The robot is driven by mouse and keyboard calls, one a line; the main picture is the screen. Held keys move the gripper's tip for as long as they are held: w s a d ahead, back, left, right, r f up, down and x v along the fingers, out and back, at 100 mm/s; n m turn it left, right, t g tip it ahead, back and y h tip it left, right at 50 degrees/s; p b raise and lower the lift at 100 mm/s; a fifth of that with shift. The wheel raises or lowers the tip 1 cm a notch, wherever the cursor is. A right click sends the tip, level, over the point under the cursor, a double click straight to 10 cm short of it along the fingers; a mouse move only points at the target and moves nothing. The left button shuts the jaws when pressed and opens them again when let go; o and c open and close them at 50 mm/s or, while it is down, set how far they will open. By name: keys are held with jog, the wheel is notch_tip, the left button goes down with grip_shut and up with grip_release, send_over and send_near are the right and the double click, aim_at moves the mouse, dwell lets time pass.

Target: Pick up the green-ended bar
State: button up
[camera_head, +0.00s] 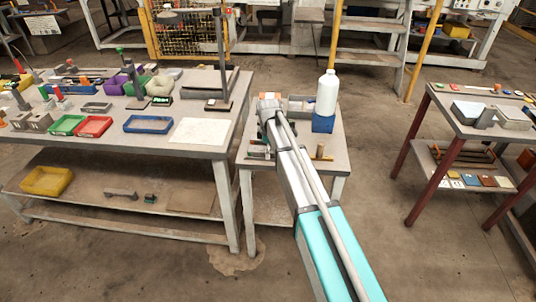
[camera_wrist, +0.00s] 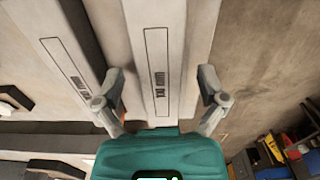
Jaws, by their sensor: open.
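I cannot surely pick out the green-ended bar in either view.
A white bottle (camera_head: 327,92) stands over a blue block (camera_head: 323,123) on the middle table, close right of my arm. A short brass-coloured cylinder (camera_head: 320,151) stands near its front. The left workbench holds green (camera_head: 68,125), red (camera_head: 93,127) and blue (camera_head: 148,124) trays.

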dwell(0.3)
grip_shut()
dwell(0.3)
jog(key=shift+r, duration=0.2)
notch_tip(320, 180, up, 2)
jog(key=p, duration=0.2)
jog(key=shift+p, duration=0.3)
jog(key=s+d+r+p, duration=0.2)
jog(key=s+r+p, duration=0.8)
jog(key=s, duration=0.3)
jog(key=shift+s+d+r, duration=0.3)
jog(key=shift+s+d, duration=0.05)
jog(key=shift+s, duration=0.05)
